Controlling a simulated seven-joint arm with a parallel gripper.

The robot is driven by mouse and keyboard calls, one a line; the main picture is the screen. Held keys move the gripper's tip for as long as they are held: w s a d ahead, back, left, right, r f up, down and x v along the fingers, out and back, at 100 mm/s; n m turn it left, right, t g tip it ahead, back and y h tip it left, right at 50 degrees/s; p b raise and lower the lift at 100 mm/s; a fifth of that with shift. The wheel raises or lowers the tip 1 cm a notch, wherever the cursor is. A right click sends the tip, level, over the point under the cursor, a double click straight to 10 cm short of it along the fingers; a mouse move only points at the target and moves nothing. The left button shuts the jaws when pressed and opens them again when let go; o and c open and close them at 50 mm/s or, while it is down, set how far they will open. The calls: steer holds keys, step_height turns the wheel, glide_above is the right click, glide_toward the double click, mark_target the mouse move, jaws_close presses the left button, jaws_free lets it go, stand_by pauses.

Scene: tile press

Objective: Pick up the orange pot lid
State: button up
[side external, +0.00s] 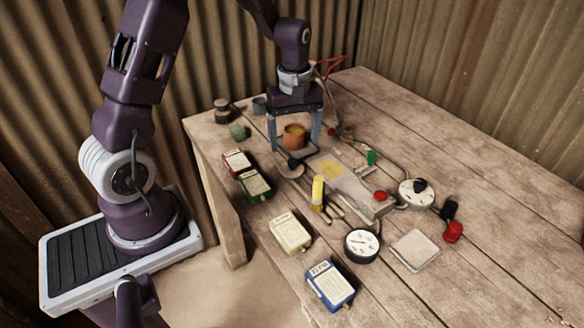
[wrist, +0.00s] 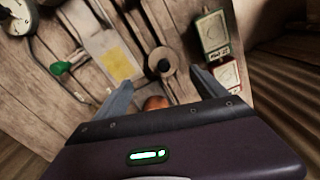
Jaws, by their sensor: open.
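The orange thing (side external: 294,136), which I take for the orange pot lid, shows between my gripper's fingers in the side view. It looks round with a paler top. In the wrist view only a small orange part (wrist: 155,102) shows above the gripper's body edge; the rest is hidden. My gripper (side external: 294,146) points down over the back left of the table, fingers open on either side of the orange thing. Its open fingers also show in the wrist view (wrist: 160,76). I cannot tell whether either finger touches it.
A brown disc with a black knob (side external: 290,170) lies just in front of the gripper. Red (side external: 237,162) and green (side external: 254,185) boxes stand at left. A plate with a yellow patch (side external: 345,183) and a yellow cylinder (side external: 317,193) are nearby.

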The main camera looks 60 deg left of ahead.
mark_target(292, 160)
steer(key=f, duration=0.7)
steer(key=shift+s+f, duration=0.15)
steer(key=shift+s, duration=0.25)
steer(key=c, duration=1.4)
